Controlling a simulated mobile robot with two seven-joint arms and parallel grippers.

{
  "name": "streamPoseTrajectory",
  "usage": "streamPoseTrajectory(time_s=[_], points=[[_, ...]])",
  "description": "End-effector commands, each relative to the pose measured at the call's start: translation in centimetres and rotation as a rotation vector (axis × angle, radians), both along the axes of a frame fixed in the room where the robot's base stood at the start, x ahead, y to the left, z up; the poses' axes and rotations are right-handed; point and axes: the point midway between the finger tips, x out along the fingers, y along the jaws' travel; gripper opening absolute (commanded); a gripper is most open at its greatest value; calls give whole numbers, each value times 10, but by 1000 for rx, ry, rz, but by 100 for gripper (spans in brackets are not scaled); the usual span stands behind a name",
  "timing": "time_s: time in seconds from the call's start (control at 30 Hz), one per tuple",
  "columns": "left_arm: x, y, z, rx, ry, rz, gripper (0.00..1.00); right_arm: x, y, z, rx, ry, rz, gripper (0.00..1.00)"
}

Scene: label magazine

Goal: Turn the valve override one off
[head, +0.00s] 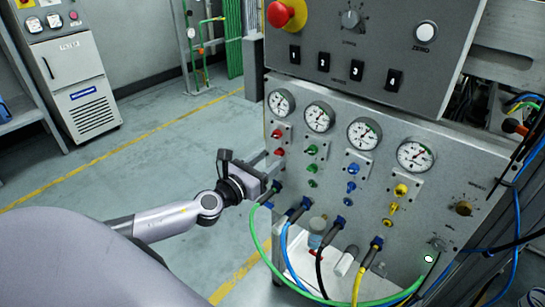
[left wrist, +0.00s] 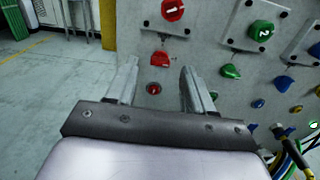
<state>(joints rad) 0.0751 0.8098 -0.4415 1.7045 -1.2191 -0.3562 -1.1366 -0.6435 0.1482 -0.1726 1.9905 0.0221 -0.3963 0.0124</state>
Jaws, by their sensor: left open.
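A red round knob marked 1 (left wrist: 172,10) sits on a plate on the grey panel, and it also shows in the head view (head: 277,133). Below it is a smaller red handle (left wrist: 159,59), seen in the head view too (head: 279,152). Lower still is a small round red fitting (left wrist: 154,88) set in the panel. I cannot tell which of these is the valve override. My left gripper (left wrist: 158,78) is open and empty. Its fingers point at the panel, one each side of the lowest red fitting, with no clear contact. In the head view it (head: 271,168) is at the panel's left edge. My right gripper is not in view.
Green (head: 312,150), blue (head: 353,169) and yellow (head: 401,190) knob columns stand to the right. Several gauges (head: 319,116) are above. Cables, including a green hose (head: 255,232), hang from plugs below the gripper. Floor to the left is clear.

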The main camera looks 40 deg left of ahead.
Motion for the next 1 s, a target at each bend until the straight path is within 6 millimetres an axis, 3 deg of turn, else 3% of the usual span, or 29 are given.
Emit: streamPoseTrajectory(time_s=[0.2, 0.6, 0.77, 1.0], points=[[18, -1, 0, -3, 0, 1, 52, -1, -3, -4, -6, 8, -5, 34], [22, -2, 0, -3, 1, 0, 52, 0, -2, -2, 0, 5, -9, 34], [22, -2, 0, -3, 1, 0, 0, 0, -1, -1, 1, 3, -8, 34], [22, -2, -1, -12, 2, 0, 0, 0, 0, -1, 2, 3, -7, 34]])
